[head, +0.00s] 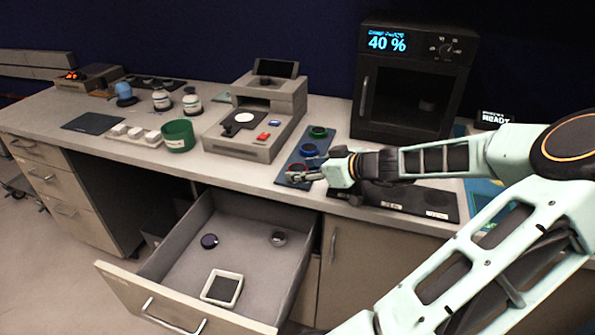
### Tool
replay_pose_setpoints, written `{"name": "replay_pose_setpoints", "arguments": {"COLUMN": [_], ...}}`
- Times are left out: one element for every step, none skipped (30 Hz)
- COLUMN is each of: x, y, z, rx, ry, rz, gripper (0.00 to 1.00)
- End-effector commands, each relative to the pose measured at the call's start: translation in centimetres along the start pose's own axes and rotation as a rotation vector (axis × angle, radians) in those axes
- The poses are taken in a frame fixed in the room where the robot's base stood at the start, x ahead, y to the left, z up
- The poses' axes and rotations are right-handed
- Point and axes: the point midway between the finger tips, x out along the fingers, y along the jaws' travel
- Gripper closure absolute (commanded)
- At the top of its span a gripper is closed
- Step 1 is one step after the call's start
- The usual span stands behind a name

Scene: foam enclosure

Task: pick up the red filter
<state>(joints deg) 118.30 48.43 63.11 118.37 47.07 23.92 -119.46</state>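The red filter (296,168) is a small dark disc with a red rim at the near end of a dark blue tray (284,178) on the counter. A blue-rimmed filter (309,149) and a green-rimmed filter (318,131) lie behind it in a row. My gripper (298,176) reaches in from the right, with its fingertips at the near side of the red filter and partly overlapping it in the picture. I cannot tell whether the fingers touch it or how far apart they are.
An open drawer (262,262) below holds a small white-framed tray (222,303) and two round pieces. A grey instrument (242,146) with red and blue buttons stands left of the filter tray. A black oven (412,85) stands behind. A green cup (179,138) is farther left.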

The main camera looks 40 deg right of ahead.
Motion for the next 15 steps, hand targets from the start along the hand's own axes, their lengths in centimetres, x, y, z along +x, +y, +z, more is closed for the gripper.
{"name": "replay_pose_setpoints", "arguments": {"x": [-0.01, -0.02, -0.02, -0.02, -0.02, -0.02, -0.02, -0.02, -0.02, -0.02, -0.02, -0.02, -0.03, -0.03, -0.04], "y": [0.0, 0.0, 0.0, 0.0, 0.0, 0.0, 0.0, 0.0, 0.0, 0.0, 0.0, 0.0, 0.0, 0.0, 0.0], "z": [0.0, 0.0, 0.0, 0.0, 0.0, 0.0, 0.0, 0.0, -0.02, -0.02, -0.02, -0.02, -0.02, -0.02, -0.05], "rx": [0.0, 0.0, 0.0, 0.0, 0.0, 0.0, 0.0, 0.0, 0.0, 0.0, 0.0, 0.0, 0.0, 0.0, 0.0], "ry": [0.0, 0.0, 0.0, 0.0, 0.0, 0.0, 0.0, 0.0, 0.0, 0.0, 0.0, 0.0, 0.0, 0.0, 0.0], "rz": [0.0, 0.0, 0.0, 0.0, 0.0, 0.0, 0.0, 0.0, 0.0, 0.0, 0.0, 0.0, 0.0, 0.0, 0.0], "gripper": [0.57, 0.6, 0.65, 0.68, 0.71, 0.76, 0.79, 0.82, 0.84, 0.84, 0.84, 0.84, 0.84, 0.84, 0.84]}}
